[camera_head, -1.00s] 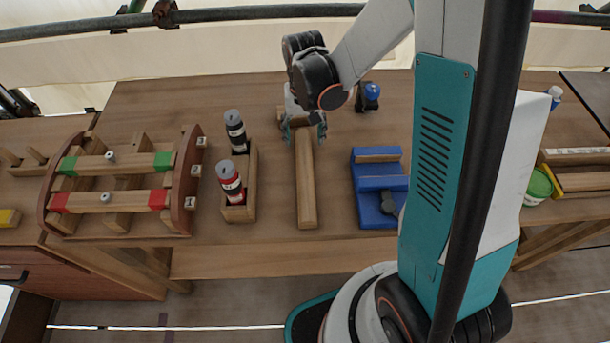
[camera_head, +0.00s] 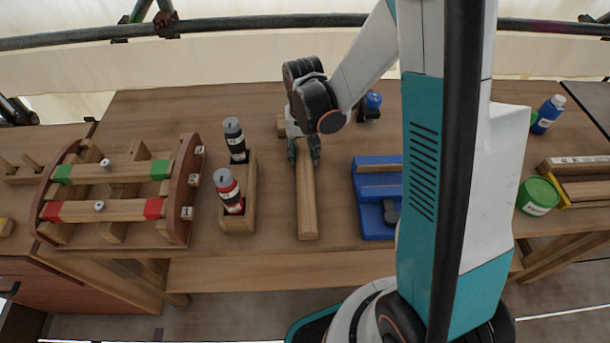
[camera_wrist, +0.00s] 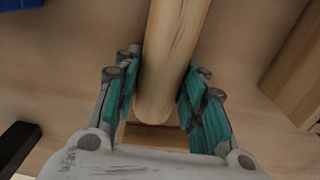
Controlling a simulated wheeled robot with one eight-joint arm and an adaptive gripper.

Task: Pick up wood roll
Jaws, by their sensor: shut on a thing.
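The wood roll (camera_head: 307,205) is a long, light-brown rounded bar near the middle of the workbench, its length running from back to front. My gripper (camera_head: 304,157) is at its far end, one finger on each side. In the wrist view, the teal-padded fingers of my gripper (camera_wrist: 157,100) flank the rounded end of the wood roll (camera_wrist: 176,45) and are shut on it. The roll runs up out of the top of that view. I cannot tell whether it is clear of the bench.
A wooden holder (camera_head: 238,219) with two bottles stands left of the roll. A blue tray (camera_head: 374,224) stands to the right. A curved wooden frame (camera_head: 184,191) with red and green ends is further left.

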